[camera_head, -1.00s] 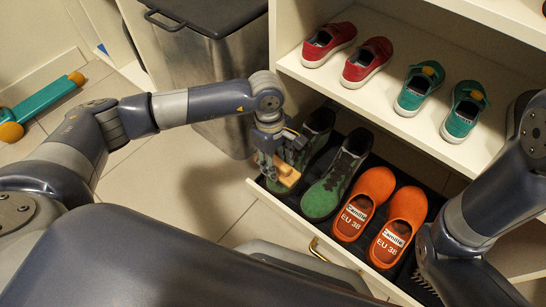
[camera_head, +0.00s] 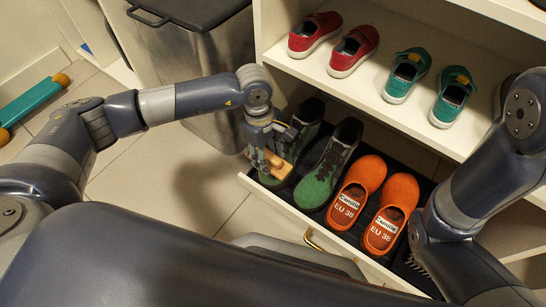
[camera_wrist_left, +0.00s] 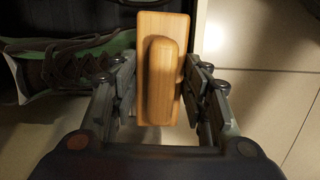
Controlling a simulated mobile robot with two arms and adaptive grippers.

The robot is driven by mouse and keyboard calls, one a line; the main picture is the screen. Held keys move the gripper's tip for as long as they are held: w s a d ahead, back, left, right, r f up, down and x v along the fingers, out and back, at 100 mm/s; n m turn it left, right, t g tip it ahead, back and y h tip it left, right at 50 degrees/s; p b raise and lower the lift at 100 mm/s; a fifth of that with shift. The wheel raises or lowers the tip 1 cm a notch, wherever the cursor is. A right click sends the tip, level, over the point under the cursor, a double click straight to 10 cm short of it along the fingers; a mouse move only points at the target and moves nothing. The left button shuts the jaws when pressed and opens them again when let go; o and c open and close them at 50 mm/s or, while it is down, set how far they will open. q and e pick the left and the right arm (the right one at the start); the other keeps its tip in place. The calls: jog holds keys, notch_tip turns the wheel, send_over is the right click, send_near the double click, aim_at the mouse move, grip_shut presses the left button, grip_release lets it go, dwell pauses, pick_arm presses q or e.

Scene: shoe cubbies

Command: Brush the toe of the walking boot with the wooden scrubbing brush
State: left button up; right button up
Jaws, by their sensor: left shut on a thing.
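My left gripper (camera_head: 268,150) is shut on the wooden scrubbing brush (camera_head: 278,166). The brush is pale wood and sits between the fingers in the left wrist view (camera_wrist_left: 160,80), its raised grip towards the camera. Its bristles are hidden. A pair of green and black lace-up walking boots stands in a pulled-out drawer (camera_head: 282,205). The left boot (camera_head: 308,115) is partly behind the brush and gripper; the right boot (camera_head: 318,185) shows its green toe. In the wrist view a boot (camera_wrist_left: 75,65) lies left of the brush. Contact with the toe cannot be told.
Orange clogs (camera_head: 368,175) stand right of the boots in the drawer. Red shoes (camera_head: 313,33) and teal shoes (camera_head: 406,75) stand on the shelf (camera_head: 385,105) above. A grey bin (camera_head: 180,65) stands behind my left arm. Floor is free left of the drawer.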

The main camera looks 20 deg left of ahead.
aim_at(267, 155)
pick_arm(q)
jog(key=shift+w+a+f, duration=0.1)
jog(key=shift+w+a, duration=0.15)
jog(key=shift+a, duration=0.3)
jog(key=shift+w+a, duration=0.25)
jog(key=shift+a, duration=0.3)
jog(key=shift+s+d, duration=0.25)
jog(key=shift+d, duration=0.3)
jog(key=shift+s+d, duration=0.25)
jog(key=shift+d, duration=0.3)
jog(key=shift+r, duration=0.25)
jog(key=r+p, duration=0.2)
jog(key=r, duration=0.1)
jog(key=r+p, duration=0.3)
jog(key=shift+s+a+r, duration=0.1)
jog(key=shift+s+r, duration=0.1)
jog(key=shift+r+p, duration=0.45)
jog(key=shift+p, duration=0.05)
jog(key=shift+r, duration=0.25)
